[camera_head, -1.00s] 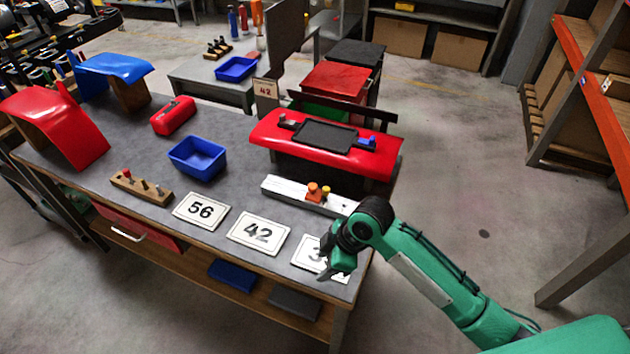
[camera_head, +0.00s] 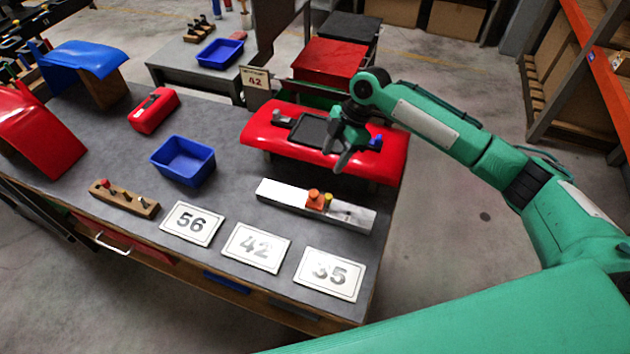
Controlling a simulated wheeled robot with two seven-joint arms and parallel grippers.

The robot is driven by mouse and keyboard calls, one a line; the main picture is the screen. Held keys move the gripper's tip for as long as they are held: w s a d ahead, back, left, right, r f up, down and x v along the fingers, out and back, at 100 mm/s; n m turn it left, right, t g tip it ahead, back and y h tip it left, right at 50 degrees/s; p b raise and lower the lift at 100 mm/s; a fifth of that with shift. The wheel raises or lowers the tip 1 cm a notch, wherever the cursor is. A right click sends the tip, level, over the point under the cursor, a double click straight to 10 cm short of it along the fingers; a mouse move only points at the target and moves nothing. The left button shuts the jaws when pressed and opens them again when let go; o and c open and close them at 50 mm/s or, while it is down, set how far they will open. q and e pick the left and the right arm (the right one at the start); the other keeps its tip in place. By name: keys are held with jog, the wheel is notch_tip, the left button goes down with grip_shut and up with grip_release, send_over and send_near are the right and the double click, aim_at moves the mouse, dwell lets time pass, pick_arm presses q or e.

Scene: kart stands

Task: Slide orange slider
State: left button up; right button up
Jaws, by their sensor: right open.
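The orange slider (camera_head: 314,199) sits on a white rail block (camera_head: 285,194) near the right end of the grey table, in the head view. My right gripper (camera_head: 335,158) is open and empty. It points down in front of the red kart body piece with the black tray, above and beyond the slider and apart from it. My left gripper is not in view.
Number plates 56, 42 (camera_head: 256,247) and 35 (camera_head: 330,274) lie along the table's front. A blue bin (camera_head: 183,160), a wooden peg block (camera_head: 124,198) and a red box (camera_head: 153,110) stand left. The red kart piece (camera_head: 262,131) stands behind the rail block.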

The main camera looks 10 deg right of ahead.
aim_at(314, 193)
jog(key=p+x, duration=0.2)
jog(key=x, duration=0.9)
jog(key=shift+p, duration=0.4)
jog(key=shift+a+f, duration=0.1)
jog(key=shift+f, duration=0.45)
jog(key=shift+a, duration=0.1)
jog(key=c, duration=0.6)
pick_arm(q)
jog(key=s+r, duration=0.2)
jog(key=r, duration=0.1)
pick_arm(e)
grip_shut()
